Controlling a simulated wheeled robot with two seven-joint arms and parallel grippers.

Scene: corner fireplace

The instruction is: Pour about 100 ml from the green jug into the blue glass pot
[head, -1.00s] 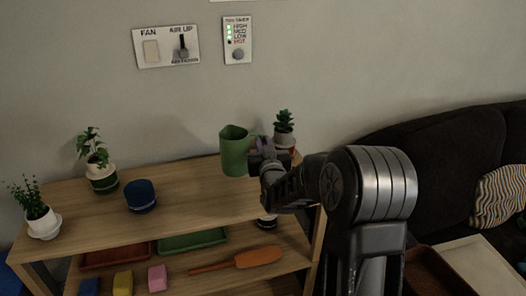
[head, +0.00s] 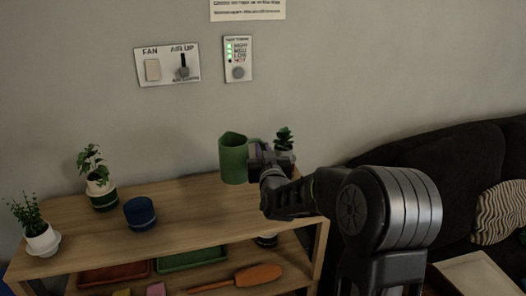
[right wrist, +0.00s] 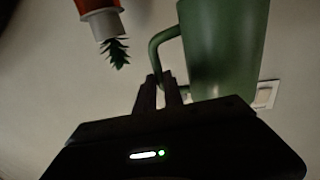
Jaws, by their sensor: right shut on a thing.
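The green jug (head: 233,160) is upright, close in front of the wall and above the right part of the wooden shelf top. My right gripper (head: 256,157) is at its right side, shut on its handle. In the right wrist view, the gripper fingers (right wrist: 160,92) meet at the handle of the jug (right wrist: 222,45). The blue glass pot (head: 140,213) stands on the shelf top to the left of the jug, apart from it. The inside of the jug and its liquid level cannot be seen. My left gripper is not in view.
Potted plants (head: 97,182) (head: 40,232) stand at the left; another (head: 284,139) is just behind my right gripper. The shelf top (head: 190,205) between pot and jug is clear. Trays and an orange paddle (head: 258,275) lie on the lower shelf. A dark sofa (head: 440,160) is at right.

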